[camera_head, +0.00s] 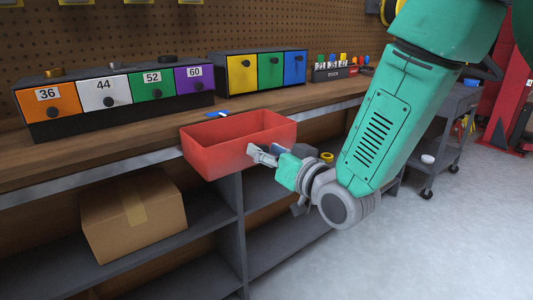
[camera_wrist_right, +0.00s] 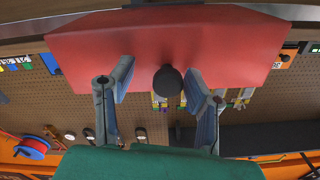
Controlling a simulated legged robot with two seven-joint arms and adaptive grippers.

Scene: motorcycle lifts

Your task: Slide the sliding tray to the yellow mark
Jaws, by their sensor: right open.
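The sliding tray (camera_head: 222,155) is a red open box at the front edge of the workbench, jutting out over the edge. The right wrist view shows its red face (camera_wrist_right: 100,50) with a round black knob (camera_wrist_right: 168,84). My right gripper (camera_head: 262,154) is at the tray's right front side. In the right wrist view my right gripper (camera_wrist_right: 159,84) is open, with one finger on each side of the knob and gaps between. In the head view the knob is hidden by the gripper. I cannot make out a yellow mark on the bench. My left gripper is not in view.
Numbered coloured drawers (camera_head: 110,98) and a second drawer unit (camera_head: 262,72) stand at the back of the wooden bench (camera_head: 60,165). A cardboard box (camera_head: 133,218) sits on the shelf below. A grey cart (camera_head: 445,135) stands at right.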

